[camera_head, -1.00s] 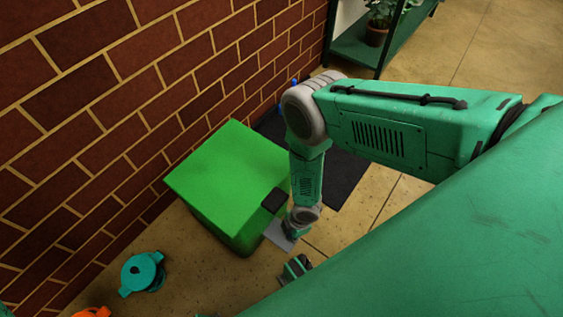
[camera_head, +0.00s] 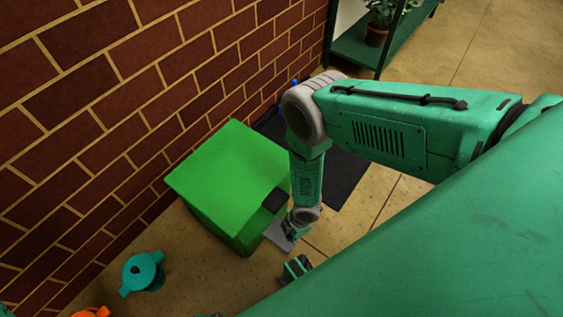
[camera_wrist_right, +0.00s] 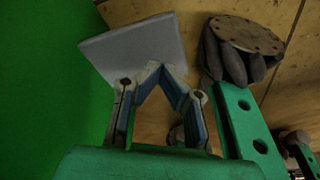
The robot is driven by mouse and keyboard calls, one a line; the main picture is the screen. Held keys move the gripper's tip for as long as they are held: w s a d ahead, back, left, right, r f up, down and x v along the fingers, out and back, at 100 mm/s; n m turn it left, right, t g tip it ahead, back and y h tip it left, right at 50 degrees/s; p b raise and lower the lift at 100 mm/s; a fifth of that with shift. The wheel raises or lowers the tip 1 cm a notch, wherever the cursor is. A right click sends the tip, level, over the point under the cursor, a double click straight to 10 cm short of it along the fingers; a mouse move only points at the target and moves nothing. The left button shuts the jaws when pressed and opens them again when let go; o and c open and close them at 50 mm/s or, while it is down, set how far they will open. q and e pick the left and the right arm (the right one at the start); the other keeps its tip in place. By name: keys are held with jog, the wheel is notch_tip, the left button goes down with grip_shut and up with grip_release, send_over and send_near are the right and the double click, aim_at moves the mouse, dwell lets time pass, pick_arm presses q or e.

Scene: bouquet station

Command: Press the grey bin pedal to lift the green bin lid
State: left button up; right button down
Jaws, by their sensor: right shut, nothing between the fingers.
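The green bin (camera_head: 225,180) stands against the brick wall in the head view, its flat lid down. A dark block (camera_head: 274,200) sits at the lid's right edge. The grey pedal (camera_head: 277,237) sticks out low at the bin's front right side. My right gripper (camera_head: 291,236) points down at the pedal. In the wrist view its fingertips (camera_wrist_right: 155,68) meet, empty, over the lower edge of the grey pedal plate (camera_wrist_right: 132,42). I cannot tell whether they touch it. The bin's green side (camera_wrist_right: 40,90) fills the left. My left gripper is not in view.
A teal round object (camera_head: 143,272) and an orange one (camera_head: 91,312) are on the floor at lower left. A dark mat (camera_head: 342,180) lies behind my right arm. A green shelf (camera_head: 358,48) with a potted plant (camera_head: 380,22) stands at the back.

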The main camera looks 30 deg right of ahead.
jog(key=shift+f, duration=1.5)
jog(key=shift+a+f, duration=0.1)
jog(key=shift+f, duration=1.1)
notch_tip(320, 180, up, 9)
jog(key=p, duration=0.8)
jog(key=shift+r, duration=0.15)
